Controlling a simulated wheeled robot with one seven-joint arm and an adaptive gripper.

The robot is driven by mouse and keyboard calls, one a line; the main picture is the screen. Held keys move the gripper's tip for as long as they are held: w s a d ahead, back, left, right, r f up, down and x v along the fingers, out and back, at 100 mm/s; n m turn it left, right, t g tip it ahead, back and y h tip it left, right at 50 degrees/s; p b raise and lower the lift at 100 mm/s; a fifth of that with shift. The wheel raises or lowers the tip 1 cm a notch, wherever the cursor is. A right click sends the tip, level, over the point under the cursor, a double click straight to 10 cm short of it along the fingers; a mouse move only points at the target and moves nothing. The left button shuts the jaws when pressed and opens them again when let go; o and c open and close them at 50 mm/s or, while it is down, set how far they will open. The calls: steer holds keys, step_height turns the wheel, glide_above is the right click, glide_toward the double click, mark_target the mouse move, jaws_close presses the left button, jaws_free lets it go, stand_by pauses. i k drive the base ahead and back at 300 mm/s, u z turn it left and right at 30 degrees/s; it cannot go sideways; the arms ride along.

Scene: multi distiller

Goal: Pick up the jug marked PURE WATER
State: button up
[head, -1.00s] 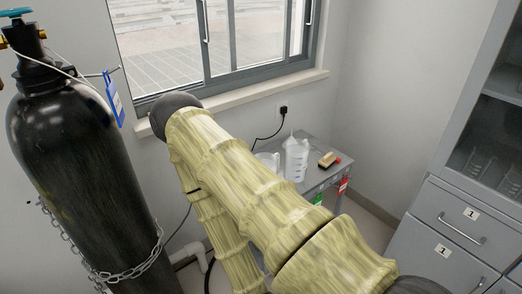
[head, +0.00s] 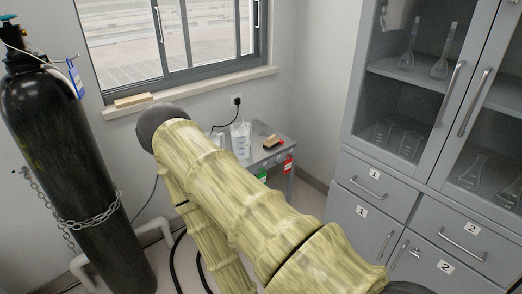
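A small white translucent jug (head: 241,141) stands upright on a small grey table (head: 270,158) in the corner below the window. Its marking is too small to read. A second pale container (head: 217,141) stands just left of it, partly hidden behind my arm. My arm, in a yellowish bamboo-like cover, crosses the middle of the head view and hides the table's left part. My gripper is not in view.
A black gas cylinder (head: 60,165) with a chain stands at left. A grey cabinet (head: 395,195) with glass doors and flasks fills the right. A wooden brush-like block (head: 273,141) lies on the table. A plug with a black cable (head: 237,100) is on the wall.

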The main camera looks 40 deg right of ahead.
mark_target(243, 139)
steer(key=k, duration=0.9)
steer(key=z, duration=0.9)
steer(key=i, duration=1.65)
